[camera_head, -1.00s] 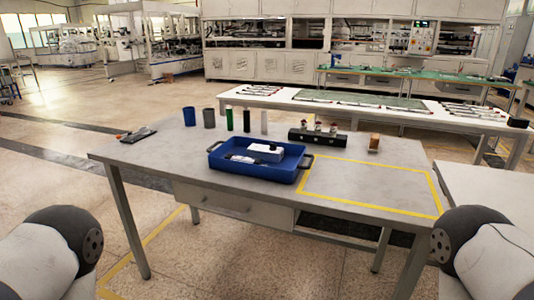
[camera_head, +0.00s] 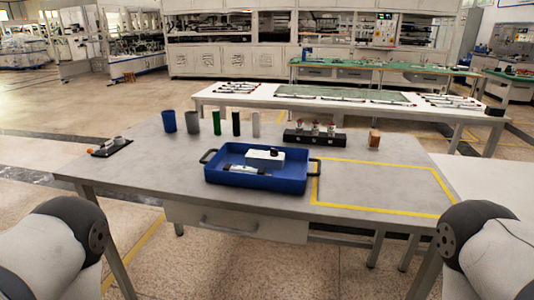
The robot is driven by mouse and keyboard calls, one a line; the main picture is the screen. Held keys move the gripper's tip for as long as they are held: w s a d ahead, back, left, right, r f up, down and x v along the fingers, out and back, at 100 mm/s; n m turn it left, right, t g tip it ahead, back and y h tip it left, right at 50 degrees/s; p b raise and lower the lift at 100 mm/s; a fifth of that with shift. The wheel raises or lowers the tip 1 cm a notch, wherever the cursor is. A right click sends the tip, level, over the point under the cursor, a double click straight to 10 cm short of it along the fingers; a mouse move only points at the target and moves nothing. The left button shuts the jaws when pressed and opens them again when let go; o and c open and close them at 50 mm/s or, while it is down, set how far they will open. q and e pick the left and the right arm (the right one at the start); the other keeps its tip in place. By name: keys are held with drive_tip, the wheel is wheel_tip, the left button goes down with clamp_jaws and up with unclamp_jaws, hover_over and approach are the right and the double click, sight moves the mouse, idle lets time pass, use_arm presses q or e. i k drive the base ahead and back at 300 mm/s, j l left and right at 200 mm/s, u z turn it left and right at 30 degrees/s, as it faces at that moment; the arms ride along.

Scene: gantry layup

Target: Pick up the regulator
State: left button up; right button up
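A blue tray (camera_head: 257,182) with dark handles sits near the middle of the grey table (camera_head: 400,183). A white box-like part with a dark knob (camera_head: 264,158) lies in the tray toward its back. A smaller white and dark part (camera_head: 243,170) lies in front of it. A black block (camera_head: 301,137) holds several small fittings with red tops (camera_head: 315,127) behind the tray. I cannot tell for certain which of these is the regulator. Neither gripper shows; only my upper arm parts appear at the lower left and lower right.
Blue (camera_head: 169,121) and grey (camera_head: 193,122) cups stand at the back left beside green, black and white cylinders. A dark flat item (camera_head: 112,147) lies at the left edge. A brown block (camera_head: 374,138) stands back right. A yellow-taped rectangle (camera_head: 378,209) is empty.

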sight(255, 159)
drive_tip(key=i+j+z, duration=0.35)
drive_tip(key=j, duration=0.5)
drive_tip(key=j+z, duration=0.35)
drive_tip(key=j, duration=0.5)
drive_tip(key=j+z, duration=0.35)
drive_tip(key=j, duration=0.55)
